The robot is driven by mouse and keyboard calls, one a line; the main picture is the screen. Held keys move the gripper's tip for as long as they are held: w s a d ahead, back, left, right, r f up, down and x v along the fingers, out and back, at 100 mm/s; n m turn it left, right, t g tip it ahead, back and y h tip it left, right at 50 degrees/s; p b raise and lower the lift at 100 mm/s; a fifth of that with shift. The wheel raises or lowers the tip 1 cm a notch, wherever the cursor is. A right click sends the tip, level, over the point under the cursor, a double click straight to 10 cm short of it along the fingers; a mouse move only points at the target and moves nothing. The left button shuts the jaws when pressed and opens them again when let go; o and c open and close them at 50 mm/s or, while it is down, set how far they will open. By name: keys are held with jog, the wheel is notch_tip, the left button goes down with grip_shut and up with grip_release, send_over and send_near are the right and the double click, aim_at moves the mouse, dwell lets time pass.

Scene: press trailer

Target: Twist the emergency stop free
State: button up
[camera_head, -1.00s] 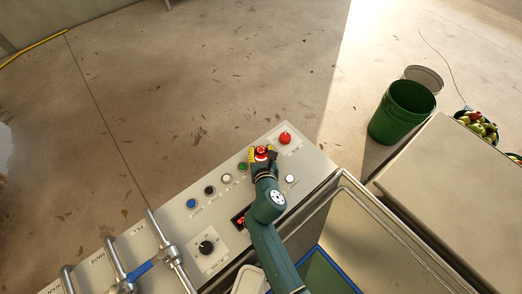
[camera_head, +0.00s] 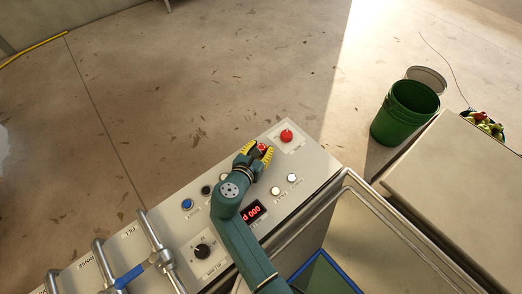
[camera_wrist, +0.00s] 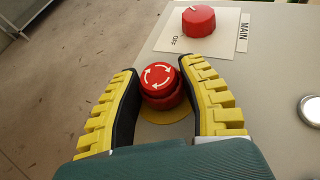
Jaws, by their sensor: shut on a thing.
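The emergency stop (camera_wrist: 161,84) is a red mushroom button with white curved arrows, over a yellow disc on the panel. In the wrist view it sits between the yellow-padded fingers of my gripper (camera_wrist: 160,73), which is shut on it. In the head view my gripper (camera_head: 260,152) is at the upper right part of the panel and partly covers the emergency stop (camera_head: 263,147).
A red MAIN knob (camera_wrist: 199,20) is just beyond the fingertips, its pointer away from OFF. The grey panel (camera_head: 318,165) also carries a white button (camera_head: 291,178), a blue button (camera_head: 187,204), a red display (camera_head: 251,212) and a black dial (camera_head: 202,251). A green bucket (camera_head: 404,113) stands right.

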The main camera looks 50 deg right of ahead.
jog(key=shift+f+m+g+h+b, duration=0.2)
jog(key=shift+m+g+h+b, duration=0.15)
jog(key=shift+m+g, duration=0.7)
jog(key=o, duration=1.2)
jog(key=shift+r, duration=0.1)
jog(key=shift+a+r, duration=0.15)
jog(key=shift+a, duration=0.05)
jog(key=v, duration=1.1)
jog(key=shift+a+r, duration=0.1)
jog(key=shift+a, duration=0.15)
jog(key=shift+w, duration=0.1)
